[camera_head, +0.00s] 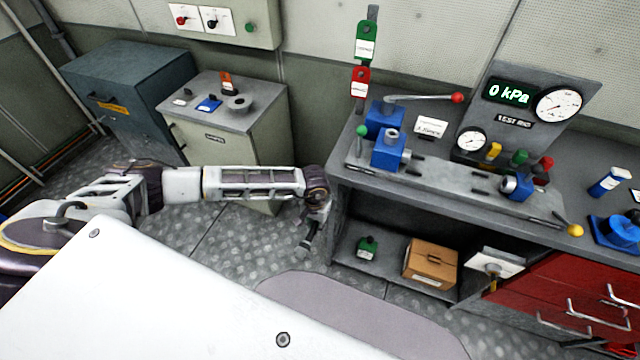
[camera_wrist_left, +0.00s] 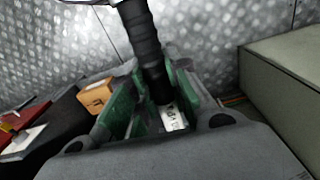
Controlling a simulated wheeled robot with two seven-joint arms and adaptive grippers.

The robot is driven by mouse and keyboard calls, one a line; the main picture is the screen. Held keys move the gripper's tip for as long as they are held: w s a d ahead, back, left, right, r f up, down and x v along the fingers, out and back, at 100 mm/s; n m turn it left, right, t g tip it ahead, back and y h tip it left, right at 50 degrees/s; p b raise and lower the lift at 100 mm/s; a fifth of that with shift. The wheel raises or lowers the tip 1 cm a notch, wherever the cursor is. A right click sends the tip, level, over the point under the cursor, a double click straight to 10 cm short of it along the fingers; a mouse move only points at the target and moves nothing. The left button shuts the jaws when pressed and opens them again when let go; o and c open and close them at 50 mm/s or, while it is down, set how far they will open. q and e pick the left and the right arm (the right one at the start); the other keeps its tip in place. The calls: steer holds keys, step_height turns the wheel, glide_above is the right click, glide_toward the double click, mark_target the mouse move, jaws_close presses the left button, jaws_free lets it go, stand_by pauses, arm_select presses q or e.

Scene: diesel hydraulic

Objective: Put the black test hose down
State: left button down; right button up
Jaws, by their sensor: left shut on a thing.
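My left gripper (camera_head: 318,208) hangs low over the floor, in front of the left end of the workbench. In the left wrist view its green-padded fingers (camera_wrist_left: 150,98) are shut on the black test hose (camera_wrist_left: 142,38), a ribbed black length with a white label near the fingers. The hose runs up out of the top of that view, away from the palm. In the head view only a short dark piece of the hose (camera_head: 306,245) shows below the gripper, and the rest is too small to make out. My right gripper is not in view.
The workbench (camera_head: 352,183) carries a test rig with a gauge panel (camera_head: 520,100) reading 0 kPa. A cardboard box (camera_head: 431,265) sits on its lower shelf. A beige cabinet (camera_head: 245,150) with small parts on top stands left. The floor between them is clear.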

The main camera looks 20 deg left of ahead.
arm_select(q)
steer(key=shift+a, duration=0.8)
steer(key=shift+d, duration=0.15)
